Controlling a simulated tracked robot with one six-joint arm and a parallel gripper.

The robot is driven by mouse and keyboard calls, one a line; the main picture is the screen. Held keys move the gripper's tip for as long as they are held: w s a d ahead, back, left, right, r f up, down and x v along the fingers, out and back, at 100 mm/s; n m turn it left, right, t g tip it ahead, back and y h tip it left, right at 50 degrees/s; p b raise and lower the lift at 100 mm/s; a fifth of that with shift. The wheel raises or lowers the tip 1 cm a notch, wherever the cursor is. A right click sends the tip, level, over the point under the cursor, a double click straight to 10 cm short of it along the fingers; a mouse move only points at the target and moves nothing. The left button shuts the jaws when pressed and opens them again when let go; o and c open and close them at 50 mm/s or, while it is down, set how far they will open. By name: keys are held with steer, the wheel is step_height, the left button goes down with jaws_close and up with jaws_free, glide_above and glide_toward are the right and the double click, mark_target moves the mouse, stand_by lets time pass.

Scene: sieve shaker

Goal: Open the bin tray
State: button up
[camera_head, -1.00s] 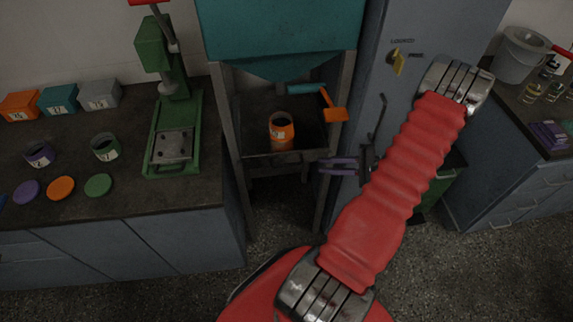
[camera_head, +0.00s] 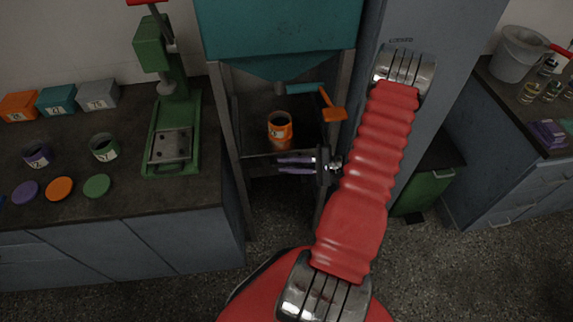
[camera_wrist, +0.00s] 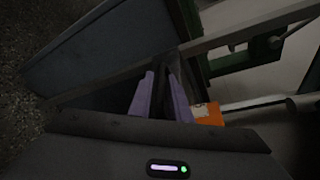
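A teal hopper bin (camera_head: 280,40) stands on a grey metal frame. Below its outlet a dark tray-like shelf (camera_head: 255,128) holds an orange can (camera_head: 280,130) with a white label. The frames do not make clear which part is the bin tray. My gripper (camera_head: 282,163) has two purple fingers pointing left, near the front edge of the shelf in the head view. In the wrist view the fingers (camera_wrist: 160,95) show a gap with nothing held between them. An orange piece (camera_wrist: 207,114) shows just right of them. Contact with the shelf cannot be told.
An orange-and-teal handle (camera_head: 328,105) sticks out under the hopper. A green press (camera_head: 172,110) stands on the left counter. A green drawer front (camera_head: 428,190) with a handle is low on the right. A tall grey cabinet (camera_head: 440,60) stands behind my arm.

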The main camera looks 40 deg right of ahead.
steer(key=shift+w+a, duration=0.1)
steer(key=shift+c, duration=0.2)
jaws_close()
steer(key=shift+f, duration=0.1)
